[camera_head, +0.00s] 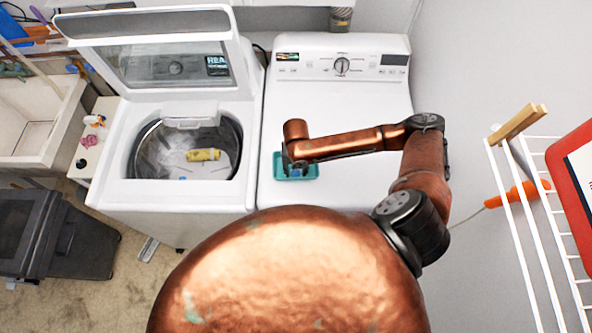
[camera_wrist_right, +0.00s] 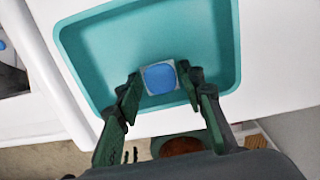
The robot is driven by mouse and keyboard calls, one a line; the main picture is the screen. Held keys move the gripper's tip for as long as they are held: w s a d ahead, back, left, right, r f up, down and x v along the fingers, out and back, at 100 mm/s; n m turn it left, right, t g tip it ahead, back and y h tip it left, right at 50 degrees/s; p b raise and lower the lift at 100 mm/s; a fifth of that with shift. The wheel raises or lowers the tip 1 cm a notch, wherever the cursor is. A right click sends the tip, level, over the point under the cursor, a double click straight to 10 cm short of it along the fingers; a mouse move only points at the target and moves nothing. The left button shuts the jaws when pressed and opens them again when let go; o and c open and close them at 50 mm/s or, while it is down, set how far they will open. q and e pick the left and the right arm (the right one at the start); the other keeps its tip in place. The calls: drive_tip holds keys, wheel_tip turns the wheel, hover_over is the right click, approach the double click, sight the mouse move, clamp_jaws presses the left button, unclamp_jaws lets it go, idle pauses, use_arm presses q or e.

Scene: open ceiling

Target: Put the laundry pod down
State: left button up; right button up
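The laundry pod (camera_wrist_right: 159,78) is a small blue pad with a pale square border. In the right wrist view it sits between the fingertips of my right gripper (camera_wrist_right: 160,80), which appear to touch both its sides. Behind it is the floor of a shallow teal tray (camera_wrist_right: 90,45); I cannot tell whether the pod touches that floor. In the head view the tray (camera_head: 311,166) lies on the white closed-top machine, and my right gripper (camera_head: 295,168) is over it, mostly hidden by its own wrist. My left gripper is not in view.
The white closed-top machine (camera_head: 350,100) has clear space around the tray. To its left stands an open washer (camera_head: 110,195) with a yellow item (camera_head: 203,155) in its drum. A white wire rack (camera_head: 520,220) stands at the right, a dark bin (camera_head: 85,240) at the left.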

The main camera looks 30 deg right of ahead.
sight(296, 172)
drive_tip(key=shift+o, duration=0.8)
drive_tip(key=shift+r, duration=0.15)
wheel_tip(296, 172, up, 12)
drive_tip(key=b, duration=0.1)
drive_tip(key=shift+b, duration=0.3)
